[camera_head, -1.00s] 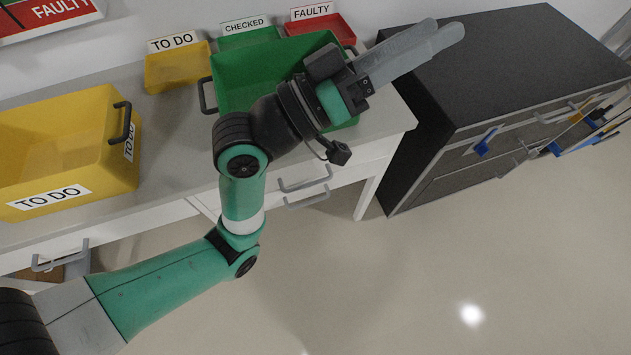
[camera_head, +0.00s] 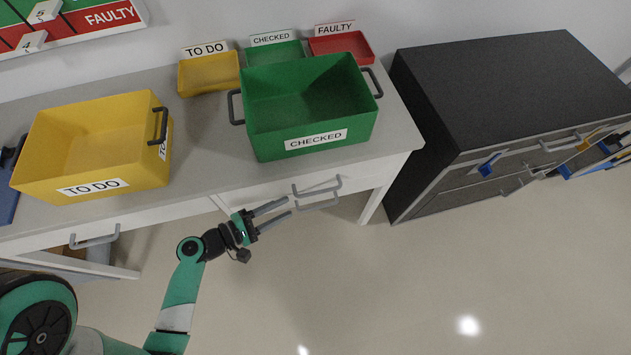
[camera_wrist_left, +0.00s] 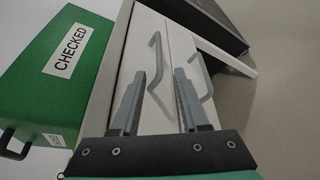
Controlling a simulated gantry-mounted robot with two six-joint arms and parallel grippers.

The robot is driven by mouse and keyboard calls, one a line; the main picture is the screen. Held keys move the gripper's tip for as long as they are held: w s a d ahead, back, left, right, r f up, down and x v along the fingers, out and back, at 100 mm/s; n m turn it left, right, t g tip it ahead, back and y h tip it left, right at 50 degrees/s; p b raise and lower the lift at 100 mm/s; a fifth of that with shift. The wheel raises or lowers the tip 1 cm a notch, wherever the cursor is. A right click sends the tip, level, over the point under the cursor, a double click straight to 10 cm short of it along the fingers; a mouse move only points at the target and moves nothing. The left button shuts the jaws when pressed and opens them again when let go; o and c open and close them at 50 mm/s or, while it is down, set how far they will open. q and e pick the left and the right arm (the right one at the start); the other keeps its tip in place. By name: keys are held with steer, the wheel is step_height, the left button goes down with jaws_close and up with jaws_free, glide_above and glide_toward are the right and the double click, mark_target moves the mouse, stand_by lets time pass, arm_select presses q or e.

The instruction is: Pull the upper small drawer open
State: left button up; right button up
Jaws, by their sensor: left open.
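The upper small drawer (camera_head: 262,192) is a white front under the right part of the grey table, with a grey bar handle (camera_head: 318,187). Its handle also shows in the left wrist view (camera_wrist_left: 155,58). It looks shut. A second handle (camera_head: 318,203), of the lower drawer, lies just below it, and it shows at the right in the left wrist view (camera_wrist_left: 205,76). My left gripper (camera_head: 289,206) is open and empty, its fingers pointing at the drawer handles, a little short of them. In the left wrist view the upper handle lies ahead between the fingertips (camera_wrist_left: 160,73).
A green CHECKED bin (camera_head: 260,138) and a yellow TO DO bin (camera_head: 40,183) stand on the table (camera_head: 205,150). Small yellow, green and red trays (camera_head: 345,55) sit behind. A dark cabinet (camera_head: 500,90) stands at right. The floor in front is clear.

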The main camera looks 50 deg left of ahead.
mark_target(311, 195)
arm_select(q)
steer(key=b+x, duration=0.4)
steer(key=x, duration=0.7)
steer(key=shift+w+r+b, duration=0.1)
steer(key=shift+w+b, duration=0.05)
steer(key=shift+b, duration=0.25)
jaws_close()
stand_by(0.8)
